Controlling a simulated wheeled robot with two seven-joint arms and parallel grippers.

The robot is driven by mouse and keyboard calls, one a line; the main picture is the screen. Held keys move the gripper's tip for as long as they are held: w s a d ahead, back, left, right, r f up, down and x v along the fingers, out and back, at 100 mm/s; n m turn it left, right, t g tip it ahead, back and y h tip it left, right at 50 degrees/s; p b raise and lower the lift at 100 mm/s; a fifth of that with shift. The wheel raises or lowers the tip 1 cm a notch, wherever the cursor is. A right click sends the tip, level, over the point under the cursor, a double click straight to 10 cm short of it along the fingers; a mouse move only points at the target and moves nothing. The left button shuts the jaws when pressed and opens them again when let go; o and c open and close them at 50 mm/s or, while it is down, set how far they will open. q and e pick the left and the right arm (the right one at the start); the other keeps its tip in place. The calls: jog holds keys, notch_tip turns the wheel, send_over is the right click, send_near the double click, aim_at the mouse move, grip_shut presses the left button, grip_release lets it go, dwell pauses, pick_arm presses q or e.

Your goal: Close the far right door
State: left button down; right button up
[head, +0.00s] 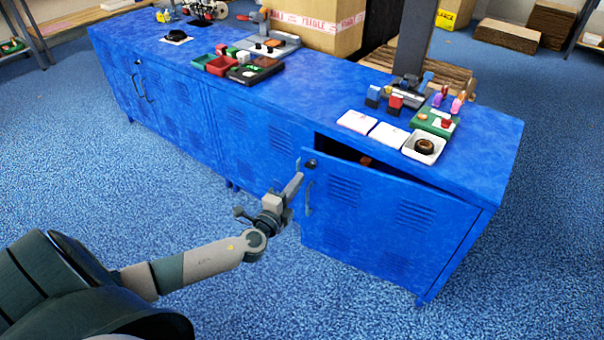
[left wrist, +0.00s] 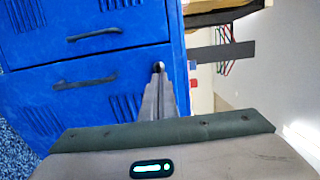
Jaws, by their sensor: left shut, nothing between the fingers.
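The far right door (head: 375,218) of the blue cabinet stands ajar. Its left edge is swung out, and a dark gap shows along its top under the cabinet top. It has louvred vents, a round lock near its upper left corner and a handle (head: 308,198). My left gripper (head: 298,176) is shut and empty, just left of the door's free edge near the handle; I cannot tell whether it touches. In the left wrist view the shut fingers (left wrist: 159,92) point at blue door fronts with two dark handles (left wrist: 85,82). My right gripper is out of view.
The long blue cabinet (head: 300,100) has other doors to the left, which look shut. Blue carpet in front is clear.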

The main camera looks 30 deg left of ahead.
aim_at(307, 167)
pick_arm(q)
jog(key=w, duration=0.3)
jog(key=shift+a, duration=0.15)
jog(key=shift+w, duration=0.25)
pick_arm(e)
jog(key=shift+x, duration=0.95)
pick_arm(q)
jog(key=shift+w, duration=0.15)
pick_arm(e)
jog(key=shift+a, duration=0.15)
